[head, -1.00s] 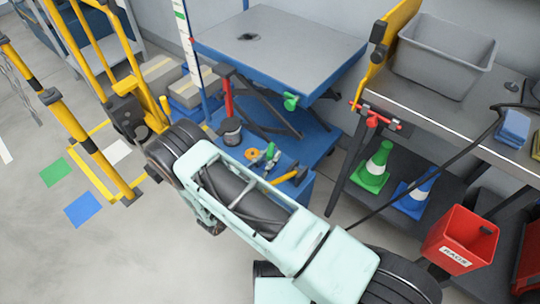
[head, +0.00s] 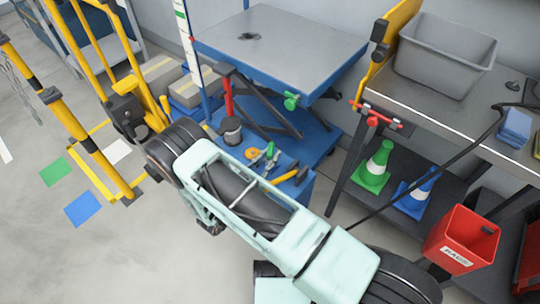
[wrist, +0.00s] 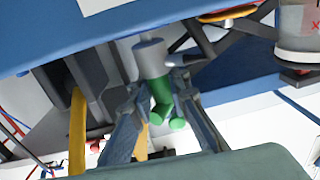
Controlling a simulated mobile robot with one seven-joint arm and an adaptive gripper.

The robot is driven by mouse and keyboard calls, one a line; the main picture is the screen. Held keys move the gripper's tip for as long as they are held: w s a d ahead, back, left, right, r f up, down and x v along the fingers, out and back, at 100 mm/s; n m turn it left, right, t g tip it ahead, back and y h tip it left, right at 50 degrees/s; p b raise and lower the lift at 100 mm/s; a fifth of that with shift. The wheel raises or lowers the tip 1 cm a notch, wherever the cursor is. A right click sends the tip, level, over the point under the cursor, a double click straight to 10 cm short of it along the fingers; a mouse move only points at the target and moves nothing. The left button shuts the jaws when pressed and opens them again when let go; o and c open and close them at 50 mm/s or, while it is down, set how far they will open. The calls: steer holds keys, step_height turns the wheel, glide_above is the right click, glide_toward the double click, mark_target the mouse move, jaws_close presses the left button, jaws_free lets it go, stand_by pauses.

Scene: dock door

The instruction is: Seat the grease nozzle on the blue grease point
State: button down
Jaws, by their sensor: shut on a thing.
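In the wrist view the two fingers of my gripper (wrist: 163,105) are closed around a green piece with a grey cylindrical end, which I take to be the grease nozzle (wrist: 152,60). Its grey end points away from my gripper, towards the blue structure ahead. In the head view my arm hides most of the gripper and the nozzle. I cannot pick out the blue grease point in either view.
A black hose runs behind my arm.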

steer(key=shift+f+b, duration=0.65)
steer(key=shift+b, duration=0.1)
stand_by(0.4)
steer(key=c, duration=2.1)
jaws_free()
steer(key=shift+b+v, duration=0.6)
steer(key=shift+v, duration=4.95)
steer(key=shift+d, duration=0.1)
